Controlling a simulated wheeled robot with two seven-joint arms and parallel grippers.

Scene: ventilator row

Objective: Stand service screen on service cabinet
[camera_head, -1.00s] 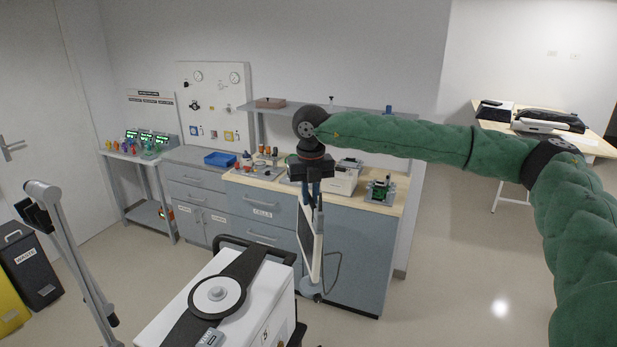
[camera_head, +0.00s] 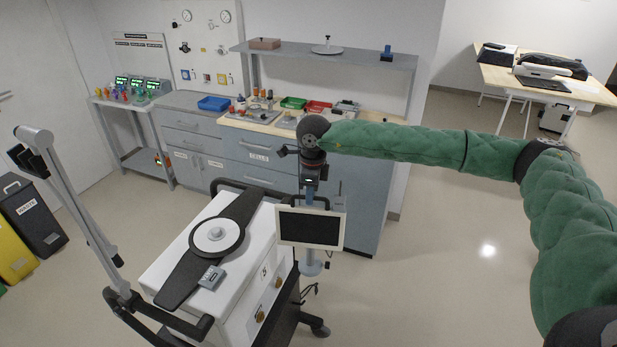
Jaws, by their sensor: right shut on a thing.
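The service screen (camera_head: 310,229) is a dark panel in a pale frame, facing me, with a stand and round foot (camera_head: 312,264) below it. My right gripper (camera_head: 311,198) is shut on its upper part and holds it upright. It hangs in front of the far right side of a white wheeled cabinet (camera_head: 250,291), which I take to be the service cabinet. The cabinet's top carries a black strap-like piece with a round disc (camera_head: 217,234). I cannot tell whether the foot touches anything. My left gripper is not in view.
A grey jointed arm (camera_head: 70,205) rises at the cabinet's left. Behind stands a blue counter (camera_head: 255,152) with trays and a shelf (camera_head: 340,55). Black and yellow bins (camera_head: 28,212) stand far left. Floor on the right is clear.

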